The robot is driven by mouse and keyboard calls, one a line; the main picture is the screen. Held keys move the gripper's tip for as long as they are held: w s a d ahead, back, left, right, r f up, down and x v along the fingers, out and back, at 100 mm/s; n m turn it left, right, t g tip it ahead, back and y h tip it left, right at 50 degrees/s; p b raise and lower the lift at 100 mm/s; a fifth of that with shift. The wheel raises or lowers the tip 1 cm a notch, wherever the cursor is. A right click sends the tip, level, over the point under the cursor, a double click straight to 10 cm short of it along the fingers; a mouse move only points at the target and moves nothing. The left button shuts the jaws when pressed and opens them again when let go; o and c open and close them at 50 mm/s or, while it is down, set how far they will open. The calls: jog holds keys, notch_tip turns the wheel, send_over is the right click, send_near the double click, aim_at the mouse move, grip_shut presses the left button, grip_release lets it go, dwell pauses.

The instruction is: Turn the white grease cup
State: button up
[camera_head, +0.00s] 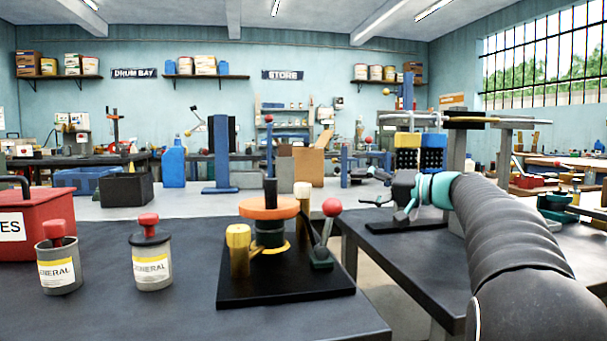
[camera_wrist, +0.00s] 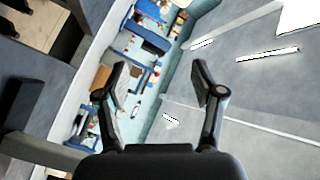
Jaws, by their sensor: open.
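A pale, whitish cylinder (camera_head: 302,197), which looks like the white grease cup, stands at the back of a black base plate (camera_head: 285,294). A yellow cup (camera_head: 238,249) stands at the front left of the same plate. A lever with a red ball (camera_head: 331,207) stands at its right. My gripper (camera_wrist: 160,78) is open and empty in the wrist view, and no cup shows there. In the head view my arm reaches in from the right, with its end apart from the plate and to its right.
Two grey cans with red knobs, one left (camera_head: 60,264) and one right (camera_head: 151,261), stand left of the plate. A red box (camera_head: 38,206) is at the far left. Another dark table (camera_head: 425,262) lies under my arm. Bare table lies in front of the cans.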

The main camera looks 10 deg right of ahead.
aim_at(303, 184)
jog(key=w+a+m+g+y, duration=0.1)
jog(key=a+m, duration=0.3)
jog(key=m, duration=0.3)
jog(key=w+a+m+g+y+p, duration=0.1)
jog(key=a+m, duration=0.4)
jog(key=m, duration=0.2)
jog(key=w+a+m+g+y, duration=0.1)
jog(key=w+a+m, duration=0.1)
jog(key=a+m, duration=0.2)
jog(key=shift+a+m+g+p, duration=0.15)
jog(key=shift+a+m, duration=0.05)
jog(key=shift+m, duration=0.7)
jog(key=shift+a+m+g+p, duration=0.15)
jog(key=shift+m, duration=0.75)
jog(key=c, duration=1.2)
jog(key=shift+o, duration=0.2)
jog(key=shift+r, duration=0.1)
